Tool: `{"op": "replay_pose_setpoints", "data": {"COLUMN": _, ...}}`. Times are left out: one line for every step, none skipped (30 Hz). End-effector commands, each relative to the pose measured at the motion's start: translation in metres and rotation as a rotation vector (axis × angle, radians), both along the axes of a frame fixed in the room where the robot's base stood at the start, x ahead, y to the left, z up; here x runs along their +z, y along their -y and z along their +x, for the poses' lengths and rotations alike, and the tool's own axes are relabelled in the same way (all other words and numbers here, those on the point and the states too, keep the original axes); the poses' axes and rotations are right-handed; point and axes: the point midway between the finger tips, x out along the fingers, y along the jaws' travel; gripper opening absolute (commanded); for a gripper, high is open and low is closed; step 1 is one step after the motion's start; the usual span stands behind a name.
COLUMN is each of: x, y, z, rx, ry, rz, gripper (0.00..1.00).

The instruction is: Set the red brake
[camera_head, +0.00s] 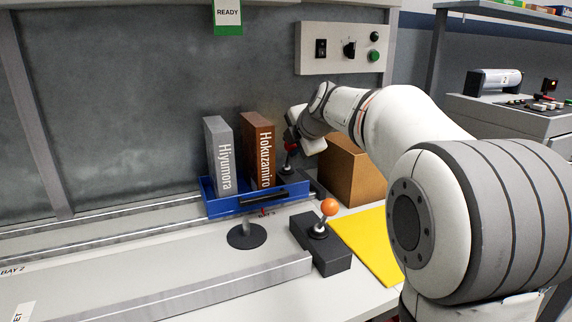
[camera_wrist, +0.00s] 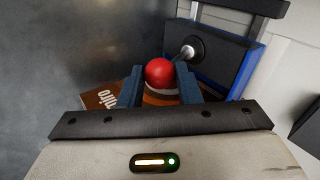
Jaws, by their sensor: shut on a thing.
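My gripper (camera_wrist: 160,80) is shut on this knob. In the head view my gripper (camera_head: 294,130) reaches down to it from the right and partly hides it.
A blue tray (camera_head: 225,207) holds a grey book (camera_head: 218,150) and a brown book (camera_head: 258,150) close left of the lever. A cardboard box (camera_head: 350,170) stands to the right. An orange-knobbed lever (camera_head: 329,207) stands in front, beside a yellow mat (camera_head: 372,240). A switch panel (camera_head: 344,48) hangs above.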

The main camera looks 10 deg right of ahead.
Motion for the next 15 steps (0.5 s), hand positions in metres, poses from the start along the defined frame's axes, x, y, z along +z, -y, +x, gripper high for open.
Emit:
{"op": "replay_pose_setpoints", "data": {"x": -0.0107, "y": -0.0005, "z": -0.0023, "rx": 0.001, "ry": 0.016, "rz": 0.006, "gripper": 0.08}}
{"op": "replay_pose_setpoints", "data": {"x": -0.011, "y": -0.0004, "z": -0.0031, "rx": 0.002, "ry": 0.025, "rz": 0.008, "gripper": 0.08}}
{"op": "replay_pose_setpoints", "data": {"x": -0.0109, "y": -0.0005, "z": -0.0041, "rx": 0.002, "ry": 0.036, "rz": 0.011, "gripper": 0.08}}
{"op": "replay_pose_setpoints", "data": {"x": -0.0106, "y": -0.0005, "z": -0.0047, "rx": 0.003, "ry": 0.045, "rz": 0.013, "gripper": 0.08}}
{"op": "replay_pose_setpoints", "data": {"x": -0.0103, "y": -0.0005, "z": -0.0055, "rx": 0.003, "ry": 0.054, "rz": 0.016, "gripper": 0.08}}
{"op": "replay_pose_setpoints", "data": {"x": -0.0101, "y": -0.0006, "z": -0.0064, "rx": 0.004, "ry": 0.064, "rz": 0.019, "gripper": 0.08}}
{"op": "replay_pose_setpoints", "data": {"x": -0.01, "y": -0.0005, "z": -0.007, "rx": 0.004, "ry": 0.07, "rz": 0.021, "gripper": 0.08}}
{"op": "replay_pose_setpoints", "data": {"x": -0.0101, "y": -0.0005, "z": -0.0074, "rx": 0.004, "ry": 0.076, "rz": 0.022, "gripper": 0.08}}
{"op": "replay_pose_setpoints", "data": {"x": -0.01, "y": -0.0005, "z": -0.008, "rx": 0.005, "ry": 0.084, "rz": 0.024, "gripper": 0.08}}
{"op": "replay_pose_setpoints", "data": {"x": -0.0099, "y": -0.0005, "z": -0.0085, "rx": 0.005, "ry": 0.089, "rz": 0.026, "gripper": 0.08}}
{"op": "replay_pose_setpoints", "data": {"x": -0.0097, "y": -0.0005, "z": -0.0089, "rx": 0.005, "ry": 0.094, "rz": 0.028, "gripper": 0.08}}
{"op": "replay_pose_setpoints", "data": {"x": -0.0092, "y": -0.0006, "z": -0.0094, "rx": 0.005, "ry": 0.1, "rz": 0.031, "gripper": 0.08}}
{"op": "replay_pose_setpoints", "data": {"x": -0.0088, "y": -0.0006, "z": -0.0097, "rx": 0.005, "ry": 0.104, "rz": 0.032, "gripper": 0.08}}
{"op": "replay_pose_setpoints", "data": {"x": -0.0084, "y": -0.0006, "z": -0.0101, "rx": 0.005, "ry": 0.107, "rz": 0.033, "gripper": 0.08}}
{"op": "replay_pose_setpoints", "data": {"x": -0.0078, "y": -0.0007, "z": -0.0103, "rx": 0.005, "ry": 0.111, "rz": 0.034, "gripper": 0.08}}
